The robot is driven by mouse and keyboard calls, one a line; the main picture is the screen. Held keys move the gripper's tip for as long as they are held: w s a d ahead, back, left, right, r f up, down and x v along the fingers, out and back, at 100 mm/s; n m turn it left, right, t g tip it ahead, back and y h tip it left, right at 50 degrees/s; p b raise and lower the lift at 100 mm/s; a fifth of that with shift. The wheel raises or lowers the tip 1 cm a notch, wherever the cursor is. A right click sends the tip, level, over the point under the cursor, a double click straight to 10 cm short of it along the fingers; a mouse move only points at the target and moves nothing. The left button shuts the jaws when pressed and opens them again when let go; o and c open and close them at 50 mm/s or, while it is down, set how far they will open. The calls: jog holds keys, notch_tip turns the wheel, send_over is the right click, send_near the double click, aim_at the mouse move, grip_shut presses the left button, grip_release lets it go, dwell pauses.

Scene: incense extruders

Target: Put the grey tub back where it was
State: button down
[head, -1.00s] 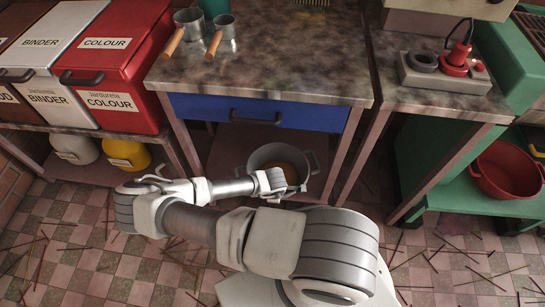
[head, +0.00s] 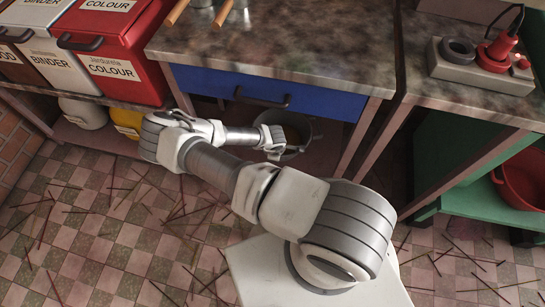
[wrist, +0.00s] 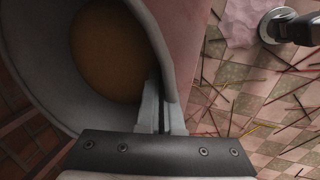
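The grey tub (head: 297,132) is under the blue-drawer table, near its right front leg, partly hidden by my gripper. It holds a brown mass, which also shows in the wrist view (wrist: 108,50). My gripper (head: 277,146) is at the tub's near left side. In the wrist view, my gripper's fingers (wrist: 163,108) are close together with the tub's wall (wrist: 172,45) between them, one inside and one outside. Whether the tub rests on the low shelf or hangs just above it is hidden.
The table with the blue drawer (head: 270,93) stands over the tub. Its right leg (head: 358,138) is close to the tub's right. A red basin (head: 522,180) sits on a green shelf at right. Incense sticks litter the tiled floor (head: 110,235), otherwise open.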

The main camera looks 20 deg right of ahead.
jog(key=w, duration=0.1)
jog(key=w+f, duration=0.1)
jog(key=w+f+b, duration=0.1)
jog(key=shift+w+a+f, duration=0.2)
jog(key=shift+w+a, duration=0.1)
jog(key=shift+a, duration=0.05)
notch_tip(320, 180, down, 4)
jog(key=shift+r+b, duration=0.1)
jog(key=shift+b, duration=0.8)
jog(key=c, duration=1.1)
grip_release()
jog(key=shift+r, duration=0.1)
jog(key=p+v, duration=0.4)
jog(key=v, duration=0.8)
jog(key=shift+s, duration=0.1)
